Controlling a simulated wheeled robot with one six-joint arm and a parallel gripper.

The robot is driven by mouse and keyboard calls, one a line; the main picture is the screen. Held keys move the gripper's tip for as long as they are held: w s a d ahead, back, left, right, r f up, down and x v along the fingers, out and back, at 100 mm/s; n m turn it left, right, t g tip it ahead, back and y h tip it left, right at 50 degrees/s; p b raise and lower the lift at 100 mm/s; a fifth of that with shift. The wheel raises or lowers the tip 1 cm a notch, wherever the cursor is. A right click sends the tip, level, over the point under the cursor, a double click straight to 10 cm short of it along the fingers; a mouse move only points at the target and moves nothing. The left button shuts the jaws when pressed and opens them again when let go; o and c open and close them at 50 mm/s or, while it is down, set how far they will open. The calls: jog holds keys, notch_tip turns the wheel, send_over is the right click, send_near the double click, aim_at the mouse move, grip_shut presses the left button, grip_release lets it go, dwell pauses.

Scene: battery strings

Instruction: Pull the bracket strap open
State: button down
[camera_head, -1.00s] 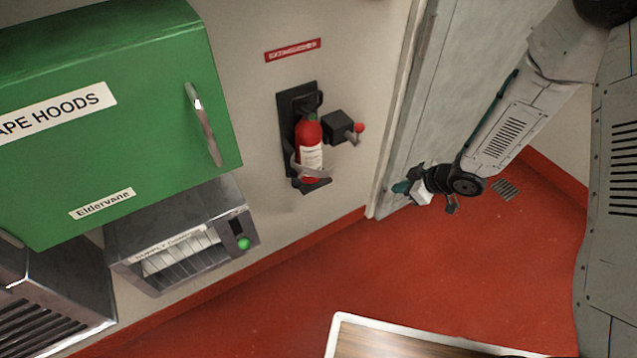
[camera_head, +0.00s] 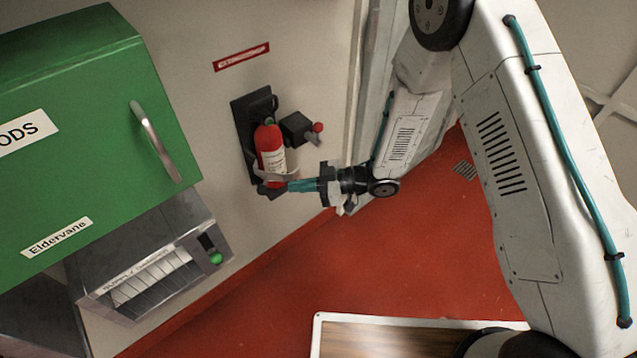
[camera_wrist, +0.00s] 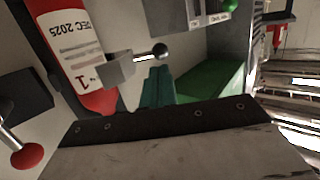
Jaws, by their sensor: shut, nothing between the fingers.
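The red extinguisher (camera_head: 270,147) hangs upright in a dark wall bracket (camera_head: 243,126). A grey strap (camera_head: 288,177) crosses the front of its lower body. My gripper (camera_head: 290,186) has its teal fingers together, with the tips at the strap's right part. In the wrist view the extinguisher (camera_wrist: 78,58) fills the upper left. A grey block with a short rod and dark ball (camera_wrist: 158,50) stands beside it, just above my fingertips (camera_wrist: 157,78). I cannot tell whether the fingers touch it. The strap looks closed around the extinguisher.
A black box with a red-knobbed lever (camera_head: 317,127) sticks out of the wall right of the extinguisher. A green cabinet (camera_head: 85,120) and a metal dispenser (camera_head: 150,262) stand left. A wood-topped table (camera_head: 380,338) is at the bottom. Red floor between is clear.

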jog(key=x, duration=0.5)
jog(key=shift+a, duration=0.15)
jog(key=shift+m+t, duration=0.3)
